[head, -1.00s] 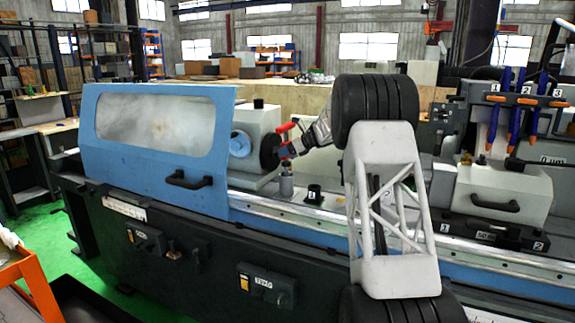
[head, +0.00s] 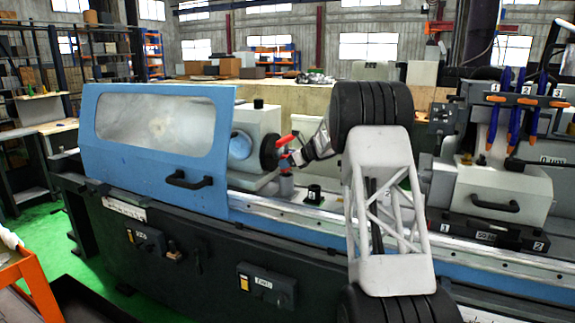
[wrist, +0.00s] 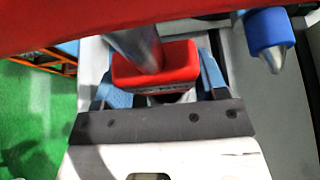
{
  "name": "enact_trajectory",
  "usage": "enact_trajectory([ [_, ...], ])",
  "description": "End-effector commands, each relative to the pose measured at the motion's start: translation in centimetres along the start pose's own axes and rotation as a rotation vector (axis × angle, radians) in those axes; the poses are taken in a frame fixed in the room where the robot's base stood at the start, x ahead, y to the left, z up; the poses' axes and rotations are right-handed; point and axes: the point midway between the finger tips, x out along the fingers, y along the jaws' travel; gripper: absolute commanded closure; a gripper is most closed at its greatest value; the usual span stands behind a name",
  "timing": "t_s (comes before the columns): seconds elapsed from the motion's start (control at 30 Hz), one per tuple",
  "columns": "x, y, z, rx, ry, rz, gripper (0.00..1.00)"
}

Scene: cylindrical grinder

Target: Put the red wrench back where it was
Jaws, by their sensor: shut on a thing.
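The red wrench (head: 285,139) is upright beside the dark headstock disc in the head view. Its lower red part sits just above or on a small grey post (head: 286,187); I cannot tell whether it is seated. My gripper (head: 291,160) reaches in from the right and is shut on the wrench. In the wrist view, the red block of the wrench (wrist: 155,68) lies between my blue fingers (wrist: 166,85). A metal shaft rises from this block to a large red bar across the top. The post is hidden there.
The dark headstock disc (head: 269,153) stands close behind the wrench. A black post (head: 313,194) is on the rail just right of the grey one. A blue cylinder with a pointed metal tip (wrist: 268,38) shows at the wrist view's upper right. The blue guard (head: 150,190) is at left.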

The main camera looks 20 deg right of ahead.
Motion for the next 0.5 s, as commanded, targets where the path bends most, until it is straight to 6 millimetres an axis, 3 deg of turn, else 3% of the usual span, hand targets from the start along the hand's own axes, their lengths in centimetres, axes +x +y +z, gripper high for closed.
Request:
enact_trajectory([
  [0.5,0.35,0.00,-0.66,-0.001,-0.001,-0.001,0.77],
])
